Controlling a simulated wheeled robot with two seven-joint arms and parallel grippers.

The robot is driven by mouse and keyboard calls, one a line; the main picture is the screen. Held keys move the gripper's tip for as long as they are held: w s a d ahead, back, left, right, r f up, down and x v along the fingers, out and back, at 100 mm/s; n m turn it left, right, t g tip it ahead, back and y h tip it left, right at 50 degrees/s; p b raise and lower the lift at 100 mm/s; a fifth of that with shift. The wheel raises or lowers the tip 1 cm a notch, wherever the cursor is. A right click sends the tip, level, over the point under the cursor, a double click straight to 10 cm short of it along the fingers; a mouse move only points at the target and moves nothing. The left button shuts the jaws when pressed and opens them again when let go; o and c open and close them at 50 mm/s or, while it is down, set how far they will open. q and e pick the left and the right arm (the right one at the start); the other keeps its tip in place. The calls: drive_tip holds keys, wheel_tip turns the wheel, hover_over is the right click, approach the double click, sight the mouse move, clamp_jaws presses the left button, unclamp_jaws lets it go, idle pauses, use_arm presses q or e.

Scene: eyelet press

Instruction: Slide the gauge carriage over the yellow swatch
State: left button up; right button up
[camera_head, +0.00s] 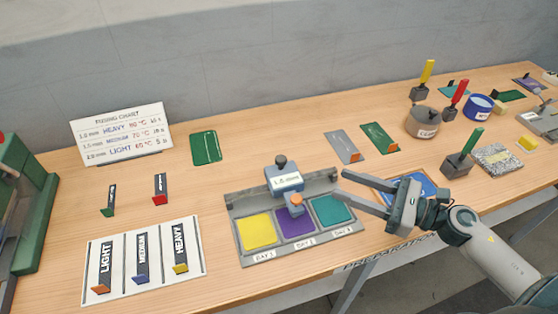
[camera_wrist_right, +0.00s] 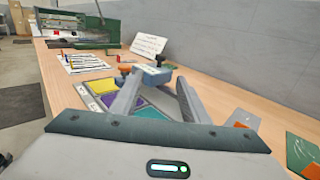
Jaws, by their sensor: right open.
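The gauge carriage (camera_head: 284,181) is a blue-grey block with a labelled front, a dark knob on top and an orange-topped part in front. It sits on the grey tray's back rail, roughly behind the purple swatch (camera_head: 296,224). The yellow swatch (camera_head: 257,232) lies left of purple, and the teal swatch (camera_head: 332,211) right. My right gripper (camera_head: 341,184) is open and empty, its fingers pointing left, just right of the carriage near the teal swatch. In the right wrist view, the carriage (camera_wrist_right: 155,76) shows beyond the open fingers (camera_wrist_right: 157,82). My left gripper is out of view.
A white card (camera_head: 101,278) with several weight strips lies left of the tray (camera_head: 247,260). A chart sign (camera_head: 122,134) stands behind. Green and grey cards, a round pot (camera_head: 423,122) and handled stamps are at the right. The table's front edge is close.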

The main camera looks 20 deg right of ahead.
sight(284, 159)
drive_tip(key=shift+p+x, duration=0.45)
drive_tip(key=shift+x, duration=0.35)
drive_tip(key=p+x, duration=0.7)
drive_tip(key=x, duration=0.8)
drive_tip(key=shift+w+r+p, duration=0.1)
drive_tip(key=shift+r+p, duration=0.05)
drive_tip(key=shift+p, duration=0.15)
drive_tip(key=shift+w+a, duration=0.2)
drive_tip(key=shift+a, duration=0.1)
clamp_jaws()
